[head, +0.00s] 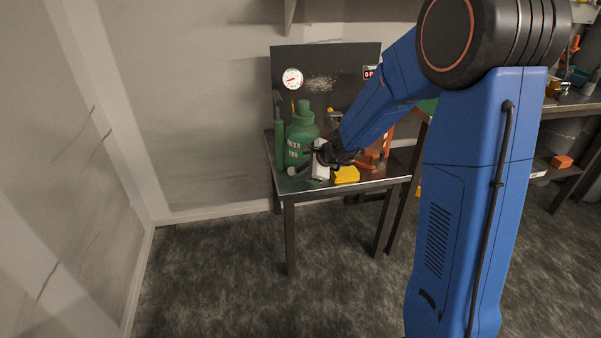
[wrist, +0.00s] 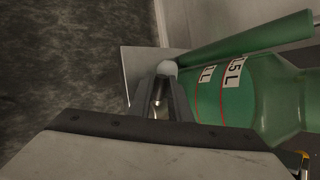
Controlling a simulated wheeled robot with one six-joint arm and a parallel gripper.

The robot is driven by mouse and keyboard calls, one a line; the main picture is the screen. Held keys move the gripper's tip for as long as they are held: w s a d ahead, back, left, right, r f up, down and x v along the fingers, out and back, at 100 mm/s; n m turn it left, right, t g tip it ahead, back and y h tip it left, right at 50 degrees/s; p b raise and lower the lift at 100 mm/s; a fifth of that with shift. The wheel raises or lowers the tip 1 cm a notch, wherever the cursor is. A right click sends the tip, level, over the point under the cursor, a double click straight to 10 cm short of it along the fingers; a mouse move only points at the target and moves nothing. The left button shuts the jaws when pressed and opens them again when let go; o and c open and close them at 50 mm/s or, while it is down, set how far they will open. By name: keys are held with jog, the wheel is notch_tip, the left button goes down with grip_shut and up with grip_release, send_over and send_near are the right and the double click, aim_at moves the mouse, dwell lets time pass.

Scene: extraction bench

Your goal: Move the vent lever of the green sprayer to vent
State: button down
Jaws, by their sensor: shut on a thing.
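The green sprayer (head: 302,132) stands at the back left of the metal bench, with white labels on its side. In the wrist view its green body (wrist: 278,95) fills the right side. My gripper (head: 302,168) is low at the sprayer's front. In the wrist view the fingers (wrist: 161,92) are close together, beside the body. A pale round knob (wrist: 167,68) shows at the fingertips; it seems to be the end of the vent lever, and it also shows in the head view (head: 292,171). The lever's shaft is mostly hidden by the fingers, and I cannot read its setting.
A green tube (head: 279,145) stands left of the sprayer. A yellow block (head: 346,175) and an orange object (head: 368,160) are on the bench to the right. A dark back panel carries a round gauge (head: 292,79). The bench's front edge (head: 345,191) is close; floor in front is clear.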

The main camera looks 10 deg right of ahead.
jog(key=c, duration=1.6)
grip_release()
jog(key=shift+c, duration=0.2)
jog(key=v, duration=1.7)
jog(key=shift+s+d+r, duration=0.1)
jog(key=shift+s, duration=0.05)
jog(key=s+a+r+n+g+h, duration=0.1)
jog(key=s+n, duration=0.4)
jog(key=s, duration=0.4)
jog(key=s+a+r+n+g, duration=0.1)
jog(key=s+r+n, duration=0.1)
jog(key=s+n, duration=0.55)
jog(key=s+d+n+h, duration=0.2)
jog(key=s+n, duration=0.1)
jog(key=s, duration=0.5)
jog(key=s+d+f+n+h, duration=0.1)
jog(key=s+d+n+h, duration=0.1)
jog(key=s, duration=0.6)
jog(key=shift+d+f+n, duration=0.25)
jog(key=shift+d+n, duration=0.55)
jog(key=shift+n, duration=0.35)
